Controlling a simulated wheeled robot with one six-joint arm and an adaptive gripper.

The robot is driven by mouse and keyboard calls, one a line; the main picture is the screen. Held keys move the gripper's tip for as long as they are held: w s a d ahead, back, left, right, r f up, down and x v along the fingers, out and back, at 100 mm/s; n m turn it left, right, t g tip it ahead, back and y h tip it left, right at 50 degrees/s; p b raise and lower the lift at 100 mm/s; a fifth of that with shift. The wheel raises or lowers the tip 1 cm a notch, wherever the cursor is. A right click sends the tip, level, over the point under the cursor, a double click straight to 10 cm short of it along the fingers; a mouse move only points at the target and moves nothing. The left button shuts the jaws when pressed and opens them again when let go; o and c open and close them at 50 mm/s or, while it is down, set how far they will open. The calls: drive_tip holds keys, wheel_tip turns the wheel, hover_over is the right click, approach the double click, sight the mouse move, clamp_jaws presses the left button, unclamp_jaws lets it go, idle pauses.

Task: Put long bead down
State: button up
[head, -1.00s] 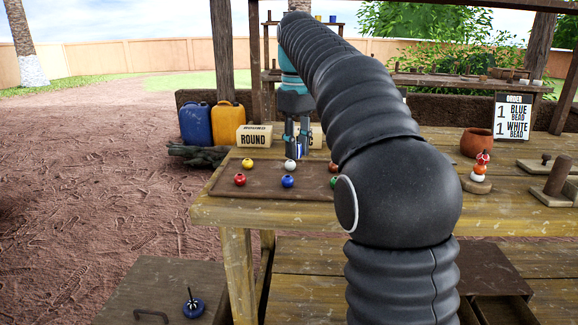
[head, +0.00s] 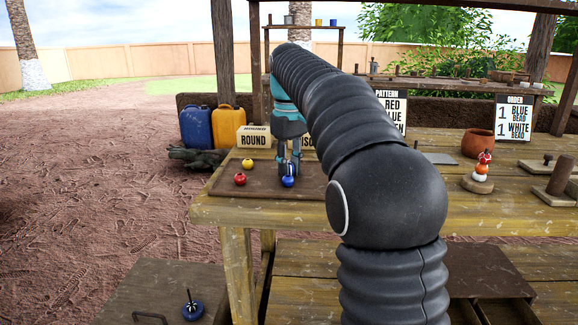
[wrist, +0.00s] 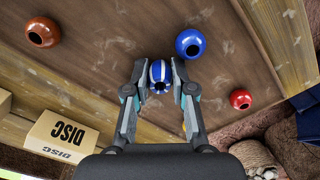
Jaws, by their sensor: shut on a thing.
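My gripper (head: 289,172) is low over the brown bead tray (head: 262,188), at the left of the workbench. In the wrist view, my gripper (wrist: 158,80) is shut on the long bead (wrist: 159,72), which is blue with white stripes and has a dark hole facing the camera. The gap between this bead and the tray cannot be judged. A round blue bead (wrist: 190,43) lies on the tray close beside the held bead; it also shows in the head view (head: 288,182), in front of my fingers. The fingers mostly hide the long bead in the head view.
A red bead (head: 240,179) and a yellow bead (head: 248,163) lie to the left on the tray. A brown-orange bead (wrist: 42,33) lies apart in the wrist view. ROUND (head: 254,136) and DISC (wrist: 60,134) signs stand behind. A clay pot (head: 478,143) stands at right.

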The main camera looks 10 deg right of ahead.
drive_tip(key=o, duration=0.9)
wheel_tip(320, 180, up, 12)
drive_tip(key=p, duration=0.3)
drive_tip(key=shift+r, duration=0.1)
drive_tip(key=shift+s, duration=0.15)
